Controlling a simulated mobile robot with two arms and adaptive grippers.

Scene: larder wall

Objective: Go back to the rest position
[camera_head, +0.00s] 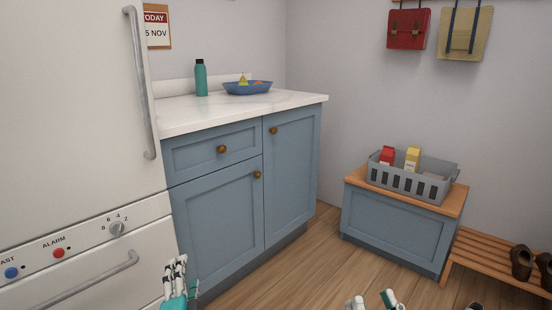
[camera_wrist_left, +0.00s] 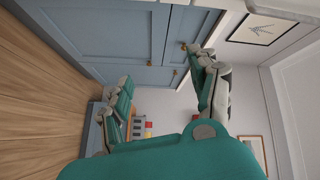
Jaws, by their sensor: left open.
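My left gripper (camera_head: 178,268) is low in the head view, in front of the blue cabinet (camera_head: 220,215) and beside the fridge. In the left wrist view its two fingers (camera_wrist_left: 165,88) stand wide apart with nothing between them. My right gripper (camera_head: 373,300) shows only its fingertips at the bottom edge of the head view. The tips are apart, with floor visible between them. The rest of it is cut off.
The fridge (camera_head: 70,110) fills the left side. A teal bottle (camera_head: 201,80) and a blue bowl (camera_head: 248,88) stand on the white counter (camera_head: 180,115). A grey crate (camera_head: 427,187) with cartons sits on a blue chest (camera_head: 392,228). A slatted shoe rack (camera_head: 485,258) stands right. Wooden floor lies between.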

